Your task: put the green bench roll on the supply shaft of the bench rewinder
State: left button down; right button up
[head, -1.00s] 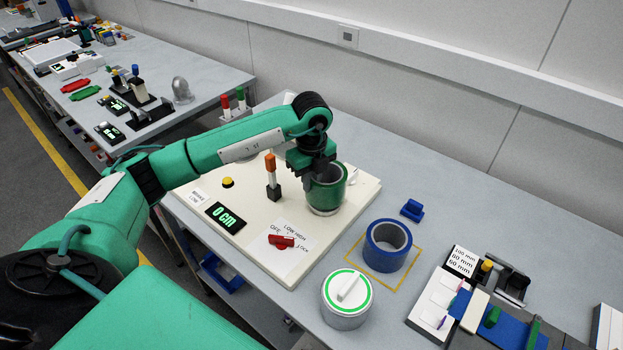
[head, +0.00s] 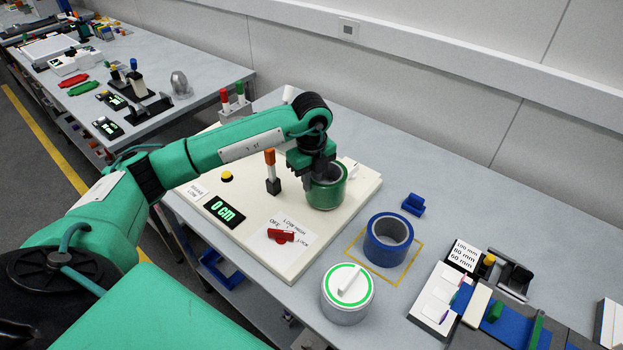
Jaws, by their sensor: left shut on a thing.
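The green bench roll (head: 327,194) is upright at the back right part of the bench rewinder's cream base (head: 262,262). My left gripper (head: 318,172) comes down from above and is shut on the roll's wall. The roll sits low, at or very close to the base. The supply shaft is hidden, apparently under or inside the roll; I cannot tell how far the roll is around it. The rewinder carries a display (head: 225,210) reading 0 cm, a red knob (head: 282,237) and an orange-topped post (head: 271,172). My right gripper is not in view.
A blue roll (head: 388,242) stands in a yellow outlined square. A round grey can with a green-ringed lid (head: 347,294) is in front. A small blue holder (head: 413,204) lies behind. A gauge station (head: 462,257) is at right.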

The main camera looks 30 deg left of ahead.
pick_arm(q)
jog(key=c, duration=1.3)
grip_release()
notch_tip(320, 180, up, 14)
jog(key=shift+f+b, duration=0.1)
jog(key=shift+b, duration=1.1)
